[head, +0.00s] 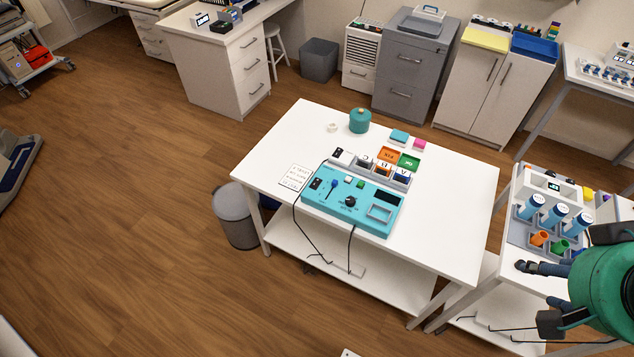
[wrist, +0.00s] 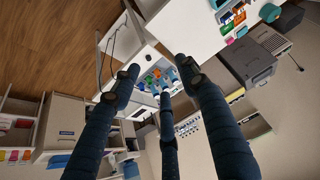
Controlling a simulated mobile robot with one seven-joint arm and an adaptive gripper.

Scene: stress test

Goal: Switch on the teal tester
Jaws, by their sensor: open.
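The teal tester (head: 322,207) lies on the white middle table. Its top carries a dark switch (head: 316,183) at the left, a blue lever (head: 333,186), small white and green buttons, a black knob (head: 350,201) and a dark display (head: 387,197) with nothing readable on it. The switch's position is too small to tell. My gripper (head: 535,294) is at the lower right, over the right-hand table, well apart from the tester. In the wrist view its dark fingers (wrist: 158,72) are spread and empty. A teal edge of the tester (wrist: 217,4) shows at the top there.
Labelled bins (head: 383,172) stand right behind the tester; a card (head: 295,177) lies left. A teal jar (head: 359,121) stands farther back. Cables hang off the table front. The table's right part is clear.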

